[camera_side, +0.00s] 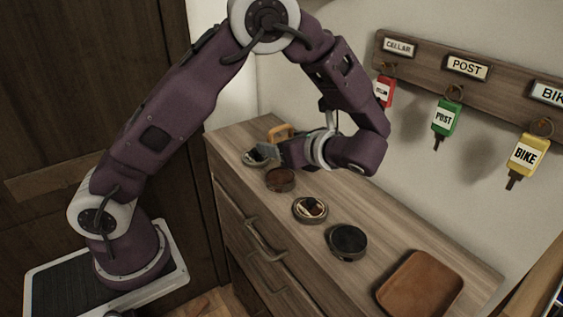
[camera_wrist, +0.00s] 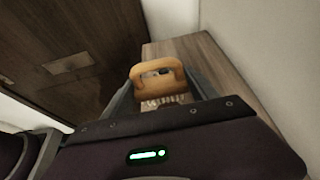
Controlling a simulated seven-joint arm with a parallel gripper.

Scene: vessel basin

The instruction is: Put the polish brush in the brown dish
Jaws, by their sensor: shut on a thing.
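The polish brush has a tan, loop-shaped wooden handle (camera_side: 281,132) in the side view. In the wrist view the brush (camera_wrist: 157,86) sits between my fingers, with pale bristles just below the handle. My gripper (camera_side: 272,150) is shut on it, low over the far end of the dresser top. A round brown dish (camera_side: 280,180) stands on the dresser just in front of my gripper and looks empty. Whether the brush touches the wood cannot be told; my gripper hides its lower part in the side view.
A small round dish (camera_side: 250,160) with dark contents is partly hidden by my gripper. Nearer stand a round dish (camera_side: 297,212) with small items, a black round dish (camera_side: 348,242) and a square brown tray (camera_side: 418,287). Tagged keys (camera_side: 445,118) hang on the wall rack at right.

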